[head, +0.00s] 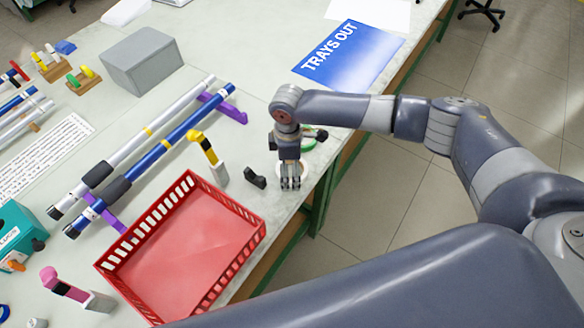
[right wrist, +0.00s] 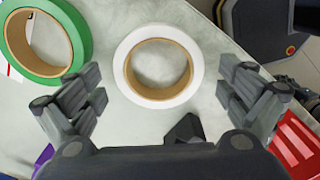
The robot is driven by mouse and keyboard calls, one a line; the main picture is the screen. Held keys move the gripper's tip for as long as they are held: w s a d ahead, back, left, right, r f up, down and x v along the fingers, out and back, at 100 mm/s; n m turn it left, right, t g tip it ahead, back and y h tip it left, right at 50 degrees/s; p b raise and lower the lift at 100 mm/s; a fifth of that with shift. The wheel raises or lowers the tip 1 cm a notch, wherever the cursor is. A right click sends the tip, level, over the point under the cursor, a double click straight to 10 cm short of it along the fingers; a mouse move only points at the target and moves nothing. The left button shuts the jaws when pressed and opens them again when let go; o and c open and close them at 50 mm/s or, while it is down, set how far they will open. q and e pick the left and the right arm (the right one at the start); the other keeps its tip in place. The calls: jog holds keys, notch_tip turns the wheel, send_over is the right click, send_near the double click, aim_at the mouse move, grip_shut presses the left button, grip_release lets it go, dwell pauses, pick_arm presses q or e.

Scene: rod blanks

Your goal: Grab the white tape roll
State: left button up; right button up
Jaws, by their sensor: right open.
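The white tape roll (right wrist: 119,70) lies flat on the table, its brown core facing up. In the right wrist view it sits between the open fingers of my right gripper (right wrist: 160,88), apart from both and slightly ahead of the palm. In the head view my right gripper (head: 290,184) points down over the roll near the table's right edge and hides much of it. My left gripper is not in view.
A green tape roll (right wrist: 83,42) lies beside the white one. A small black object (head: 255,178) and a red basket (head: 256,226) are to the left in the head view. A blue "TRAYS OUT" sheet (head: 350,66) lies farther back. The table's edge is close on the right.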

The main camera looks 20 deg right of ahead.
jog(key=shift+c, duration=1.4)
jog(key=c, duration=0.9)
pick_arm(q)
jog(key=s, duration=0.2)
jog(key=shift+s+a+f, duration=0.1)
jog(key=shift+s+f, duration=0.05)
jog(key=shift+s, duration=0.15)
pick_arm(e)
jog(key=shift+o, duration=0.2)
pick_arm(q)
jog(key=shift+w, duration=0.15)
